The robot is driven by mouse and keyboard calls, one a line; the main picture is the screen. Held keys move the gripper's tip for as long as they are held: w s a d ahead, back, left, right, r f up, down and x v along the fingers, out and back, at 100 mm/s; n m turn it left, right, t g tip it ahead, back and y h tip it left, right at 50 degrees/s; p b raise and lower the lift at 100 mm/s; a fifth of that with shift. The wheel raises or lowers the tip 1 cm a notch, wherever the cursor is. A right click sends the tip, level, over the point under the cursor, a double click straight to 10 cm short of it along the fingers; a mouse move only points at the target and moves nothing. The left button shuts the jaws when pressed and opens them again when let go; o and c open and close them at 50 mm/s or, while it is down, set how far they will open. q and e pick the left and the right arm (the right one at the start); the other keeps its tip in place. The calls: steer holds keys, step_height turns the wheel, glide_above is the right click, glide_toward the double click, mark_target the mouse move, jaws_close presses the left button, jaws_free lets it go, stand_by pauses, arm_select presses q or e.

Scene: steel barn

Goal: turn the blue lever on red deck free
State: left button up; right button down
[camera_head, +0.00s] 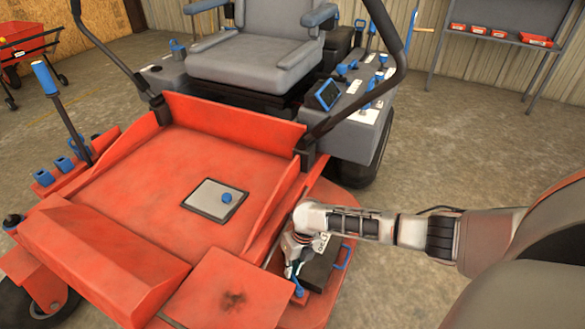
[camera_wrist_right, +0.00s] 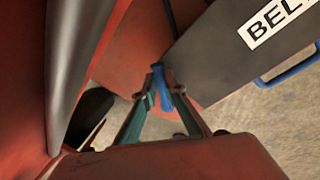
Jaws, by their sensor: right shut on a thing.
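The blue lever (camera_head: 298,288) is at the right side of the red deck (camera_head: 318,306), beside a dark belt cover. In the right wrist view the blue lever (camera_wrist_right: 164,97) sits between the two fingers. My right gripper (camera_head: 291,270) reaches in from the right and points down at the lever. In the wrist view its fingertips (camera_wrist_right: 164,80) are shut on the blue lever. The fingers and wrist hide part of the lever in the head view. My left gripper is in neither view.
The dark cover (camera_wrist_right: 215,60), labelled "BEL", with a blue handle (camera_wrist_right: 290,70), is close beside the lever. A red footplate (camera_head: 150,190) with a grey panel and blue knob lies to the left. The seat (camera_head: 255,55) is behind. Concrete floor is open at right.

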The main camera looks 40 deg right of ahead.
steer(key=shift+s+a+f, duration=0.1)
steer(key=shift+s+f, duration=0.05)
steer(key=c, duration=2.1)
jaws_free()
steer(key=shift+r, duration=0.35)
step_height(320, 180, up, 11)
steer(key=d, duration=0.2)
steer(key=shift+s+d, duration=0.2)
steer(key=shift+r, duration=0.1)
